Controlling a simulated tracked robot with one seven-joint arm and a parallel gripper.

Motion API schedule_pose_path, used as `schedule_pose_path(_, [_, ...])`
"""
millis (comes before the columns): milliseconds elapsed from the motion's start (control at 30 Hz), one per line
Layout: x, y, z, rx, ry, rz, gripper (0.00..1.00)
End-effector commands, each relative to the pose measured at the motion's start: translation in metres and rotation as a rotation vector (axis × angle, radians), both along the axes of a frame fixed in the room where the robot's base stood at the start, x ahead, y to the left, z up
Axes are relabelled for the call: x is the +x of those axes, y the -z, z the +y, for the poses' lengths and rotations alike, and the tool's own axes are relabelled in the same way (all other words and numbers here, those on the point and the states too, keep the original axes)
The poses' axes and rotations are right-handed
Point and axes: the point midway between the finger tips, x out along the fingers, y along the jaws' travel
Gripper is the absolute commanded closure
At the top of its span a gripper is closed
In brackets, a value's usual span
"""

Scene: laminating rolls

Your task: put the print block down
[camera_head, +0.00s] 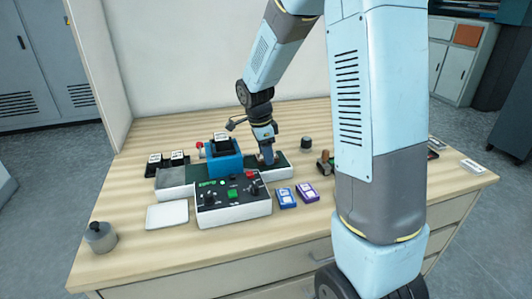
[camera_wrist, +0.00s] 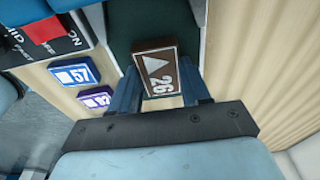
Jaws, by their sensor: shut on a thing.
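The brown print block (camera_wrist: 157,70) shows in the wrist view, with a white triangle and the number 26 on its face. My gripper (camera_wrist: 160,88) is shut on it, one blue finger at each side. The block is over or on a dark green strip (camera_wrist: 120,30); I cannot tell whether it touches. In the head view my gripper (camera_head: 267,158) is low over the right part of the green strip (camera_head: 281,172), right of a blue press-like unit (camera_head: 224,164). The block is not clearly visible there.
A control box (camera_head: 232,203) with buttons stands in front of the strip. A blue tile (camera_head: 287,199) and a purple tile (camera_head: 307,192) lie right of it. A white tray (camera_head: 167,215) and grey weight (camera_head: 100,237) are left. A dark cylinder (camera_head: 306,142) stands behind.

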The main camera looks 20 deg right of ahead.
Motion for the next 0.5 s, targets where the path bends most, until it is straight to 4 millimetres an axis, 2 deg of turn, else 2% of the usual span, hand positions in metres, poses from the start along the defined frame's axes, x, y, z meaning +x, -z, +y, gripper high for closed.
schedule_pose_path(100, [-0.0001,0.0016,0.0001,0.000,0.000,0.001,0.83])
schedule_pose_path(133, [-0.0001,0.0019,0.0001,0.000,0.000,0.000,0.52])
schedule_pose_path(400, [-0.0001,0.0015,0.0001,0.000,0.000,0.000,0.28])
schedule_pose_path(500, [-0.0001,0.0015,0.0001,0.000,0.000,0.000,0.28])
